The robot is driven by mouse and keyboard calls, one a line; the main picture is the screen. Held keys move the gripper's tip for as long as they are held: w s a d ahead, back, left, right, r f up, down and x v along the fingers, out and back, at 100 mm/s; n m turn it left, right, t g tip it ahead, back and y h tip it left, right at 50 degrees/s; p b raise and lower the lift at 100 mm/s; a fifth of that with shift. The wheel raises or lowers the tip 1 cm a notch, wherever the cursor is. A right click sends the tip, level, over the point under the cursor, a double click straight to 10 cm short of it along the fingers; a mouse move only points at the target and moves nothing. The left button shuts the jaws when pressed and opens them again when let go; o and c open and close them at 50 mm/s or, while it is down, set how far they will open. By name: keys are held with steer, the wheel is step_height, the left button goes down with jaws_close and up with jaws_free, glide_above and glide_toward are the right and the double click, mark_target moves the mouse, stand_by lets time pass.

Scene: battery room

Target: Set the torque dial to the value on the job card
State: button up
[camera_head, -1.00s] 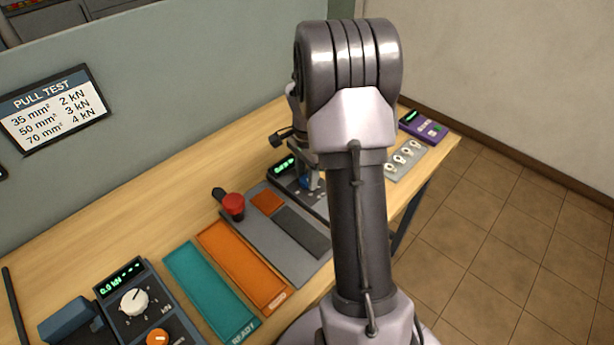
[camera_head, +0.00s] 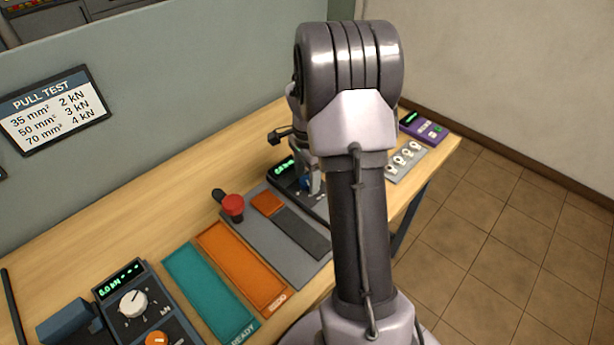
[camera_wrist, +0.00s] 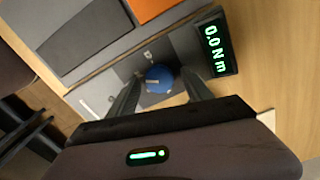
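The torque dial is a blue knob (camera_wrist: 160,78) with a pale pointer mark, on a grey panel beside a display (camera_wrist: 216,48) reading 0.0 N m in green. In the head view the blue knob (camera_head: 305,183) shows partly behind my gripper, and its display (camera_head: 283,166) is too small to read. My gripper (camera_wrist: 161,76) is over the unit, with one finger on each side of the knob. A gap shows between the fingers and the knob, so it looks open. I see no job card in these views.
A pull test chart (camera_head: 53,110) hangs on the wall.

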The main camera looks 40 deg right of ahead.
mark_target(307, 180)
step_height(307, 180, up, 17)
steer(key=p, duration=0.6)
steer(key=shift+r, duration=0.2)
steer(key=s+a+r+n+t+b, duration=0.1)
steer(key=s+a+r+n, duration=0.25)
steer(key=a, duration=0.45)
steer(key=s+a+r+n+t+b, duration=0.1)
steer(key=s+a+r+n+t, duration=0.2)
steer(key=a, duration=0.5)
steer(key=s+a+r+n+b, duration=0.1)
steer(key=s+a+n, duration=0.25)
steer(key=a, duration=0.45)
steer(key=s+a+f+n+t+y+b, duration=0.1)
steer(key=s+a+f+n+y, duration=0.1)
steer(key=s+a+n, duration=0.3)
steer(key=s+a+f, duration=0.1)
steer(key=s, duration=0.1)
steer(key=shift+s+a+n+t, duration=0.2)
steer(key=shift+s+n+t, duration=0.2)
